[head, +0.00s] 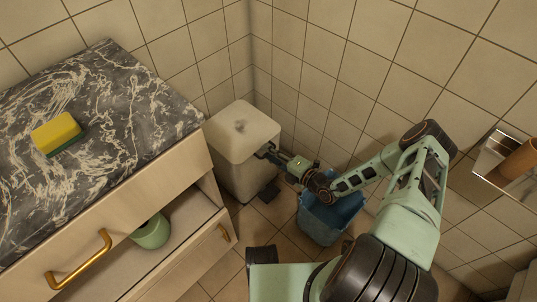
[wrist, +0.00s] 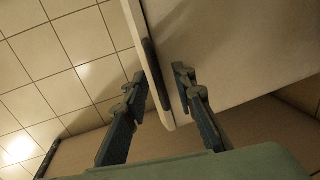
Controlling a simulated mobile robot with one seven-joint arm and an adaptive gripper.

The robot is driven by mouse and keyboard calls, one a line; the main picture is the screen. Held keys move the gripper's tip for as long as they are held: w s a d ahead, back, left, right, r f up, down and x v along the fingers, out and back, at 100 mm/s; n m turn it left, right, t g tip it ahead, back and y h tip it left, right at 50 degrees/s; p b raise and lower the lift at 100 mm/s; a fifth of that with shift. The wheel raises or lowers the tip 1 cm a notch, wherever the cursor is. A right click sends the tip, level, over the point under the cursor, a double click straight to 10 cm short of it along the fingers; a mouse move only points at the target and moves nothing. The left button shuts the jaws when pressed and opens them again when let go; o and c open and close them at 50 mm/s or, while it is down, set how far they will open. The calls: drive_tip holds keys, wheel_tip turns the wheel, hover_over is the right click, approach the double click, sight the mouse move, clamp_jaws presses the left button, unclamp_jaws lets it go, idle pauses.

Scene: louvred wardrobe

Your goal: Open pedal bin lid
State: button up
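The pedal bin (head: 236,170) is a cream box in the tiled corner, with its lid (head: 245,128) down on top. My gripper (head: 266,153) is at the right side of the bin, just below the lid's edge. In the wrist view my gripper (wrist: 158,85) has its fingers spread, with a pale edge and a dark strip (wrist: 156,75) of the bin between them. I cannot tell whether either finger touches it.
A blue bucket (head: 332,217) stands on the floor under my arm. At left is a cabinet with a dark marbled top (head: 120,110) holding a yellow sponge (head: 56,133). Its open drawer holds a green pot (head: 151,233). A wall shelf (head: 488,165) at right holds an orange cup (head: 521,159).

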drive_tip(key=shift+w+a, duration=0.2)
drive_tip(key=shift+a, duration=0.05)
clamp_jaws()
idle(0.3)
